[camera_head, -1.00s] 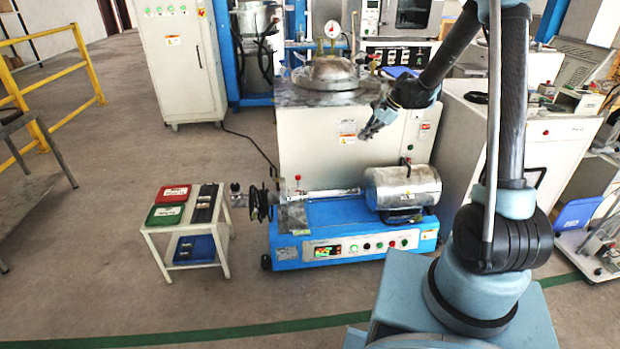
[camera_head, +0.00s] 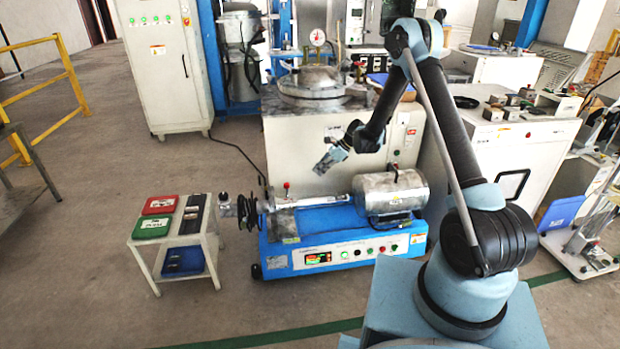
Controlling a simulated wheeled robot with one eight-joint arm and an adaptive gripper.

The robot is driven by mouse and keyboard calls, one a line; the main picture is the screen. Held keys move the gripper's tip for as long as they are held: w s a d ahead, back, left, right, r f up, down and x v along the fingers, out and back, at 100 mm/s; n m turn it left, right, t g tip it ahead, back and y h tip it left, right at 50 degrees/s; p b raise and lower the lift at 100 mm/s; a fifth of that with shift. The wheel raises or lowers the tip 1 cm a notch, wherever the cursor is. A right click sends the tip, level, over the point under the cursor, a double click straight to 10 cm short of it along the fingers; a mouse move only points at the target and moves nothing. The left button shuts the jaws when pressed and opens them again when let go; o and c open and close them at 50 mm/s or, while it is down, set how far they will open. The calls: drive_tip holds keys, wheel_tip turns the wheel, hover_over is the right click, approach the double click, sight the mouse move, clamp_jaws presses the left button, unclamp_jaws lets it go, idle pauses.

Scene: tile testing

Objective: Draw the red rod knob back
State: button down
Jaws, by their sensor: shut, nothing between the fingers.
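A small red knob (camera_head: 286,185) stands on a short upright rod behind the left part of the blue test machine (camera_head: 345,220), against the white cabinet front. My gripper (camera_head: 322,168) is in front of the white cabinet, above the machine's shiny horizontal shaft. It points down and to the left, to the upper right of the knob in the picture. The gripper is shut and empty, and apart from the knob. The foot of the knob's rod is hidden behind the machine.
A metal drum (camera_head: 392,193) sits at the machine's right end, below my arm. A black handwheel (camera_head: 262,205) is at its left end. A small white table (camera_head: 209,240) with red, green and blue trays stands to the left. The floor in front is clear.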

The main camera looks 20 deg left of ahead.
drive_tip(key=a+r+x, duration=0.1)
drive_tip(key=a+x, duration=0.1)
drive_tip(key=x, duration=1)
drive_tip(key=shift+s+r, duration=0.3)
drive_tip(key=shift+s, duration=0.05)
drive_tip(key=shift+s+a, duration=0.35)
drive_tip(key=shift+a, duration=0.35)
drive_tip(key=shift+s+a, duration=0.35)
drive_tip(key=shift+a, duration=0.3)
drive_tip(key=shift+d, duration=0.15)
